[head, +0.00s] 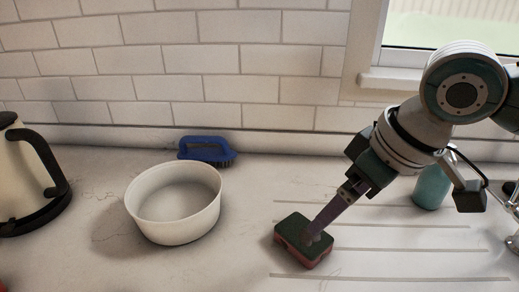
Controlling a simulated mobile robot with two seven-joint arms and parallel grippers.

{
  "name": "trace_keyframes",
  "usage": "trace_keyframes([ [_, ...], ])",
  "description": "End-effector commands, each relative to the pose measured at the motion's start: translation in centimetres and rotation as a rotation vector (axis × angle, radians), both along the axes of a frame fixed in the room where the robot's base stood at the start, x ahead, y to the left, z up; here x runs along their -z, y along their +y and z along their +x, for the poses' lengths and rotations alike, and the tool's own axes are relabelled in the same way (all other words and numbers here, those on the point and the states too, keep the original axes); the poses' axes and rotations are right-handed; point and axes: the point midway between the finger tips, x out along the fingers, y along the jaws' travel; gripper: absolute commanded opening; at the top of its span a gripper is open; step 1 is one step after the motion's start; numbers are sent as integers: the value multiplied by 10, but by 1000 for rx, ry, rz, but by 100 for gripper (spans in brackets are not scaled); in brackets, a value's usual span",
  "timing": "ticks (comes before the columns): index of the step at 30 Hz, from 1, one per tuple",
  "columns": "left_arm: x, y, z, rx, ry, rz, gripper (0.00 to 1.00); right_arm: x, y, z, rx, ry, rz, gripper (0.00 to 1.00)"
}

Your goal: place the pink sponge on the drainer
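The pink sponge (303,240) has a dark green top and reddish-pink sides. It is at the left ends of the drainer's grooves (400,251), partly over them. I cannot tell whether it rests on the surface or is just above it. My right gripper (314,236) comes down from the upper right, with its purple finger at the sponge's top right. The fingers overlap in this view, so their opening and any hold on the sponge are unclear. My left gripper is not in view.
A white bowl (174,203) stands left of the sponge, with a blue brush (206,149) behind it. A kettle (30,178) is at the far left. The front middle counter is clear.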

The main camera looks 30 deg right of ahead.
Motion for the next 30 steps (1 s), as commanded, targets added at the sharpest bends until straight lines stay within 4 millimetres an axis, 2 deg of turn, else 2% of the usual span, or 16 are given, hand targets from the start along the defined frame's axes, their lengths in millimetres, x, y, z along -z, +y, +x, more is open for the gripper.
trace_keyframes([
  [2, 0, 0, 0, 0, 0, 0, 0, 6, 18, -14, -35, 7, 12, 100],
  [6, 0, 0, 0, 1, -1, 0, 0, 23, 68, -60, -101, 12, 34, 100],
  [8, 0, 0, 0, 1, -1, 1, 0, 24, 82, -82, -97, 13, 37, 100],
  [11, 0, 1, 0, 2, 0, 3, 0, 22, 89, -115, -47, 24, 21, 100],
  [15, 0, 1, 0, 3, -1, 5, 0, 17, 81, -150, 40, 59, -21, 100],
  [19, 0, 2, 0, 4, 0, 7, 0, 15, 74, -162, 76, 76, -44, 100],
  [30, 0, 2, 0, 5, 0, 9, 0, 15, 74, -162, 75, 76, -47, 100],
])
